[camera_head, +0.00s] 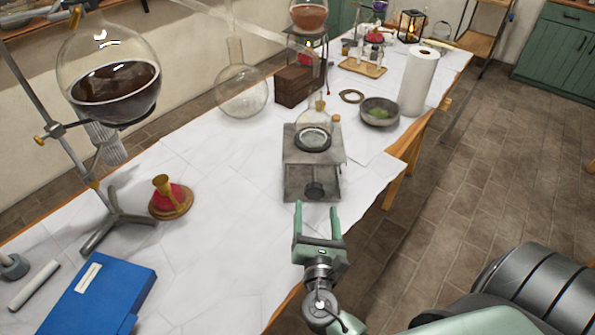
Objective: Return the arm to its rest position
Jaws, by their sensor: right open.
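My right gripper (316,212) is open and empty, with two green fingers pointing away from me over the table's right edge. It is just in front of a grey metal burner stand (300,186) with a dark knob, and I cannot tell whether the fingertips touch the stand. A clear flask sits on top of the stand. The right arm reaches in from the bottom of the view. My left gripper is not in view.
A blue book (112,290), a red and brass object (171,199) and a retort stand (118,220) holding a dark-filled flask (115,90) occupy the left. A paper roll (419,82) and grey bowl (380,110) stand beyond the burner.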

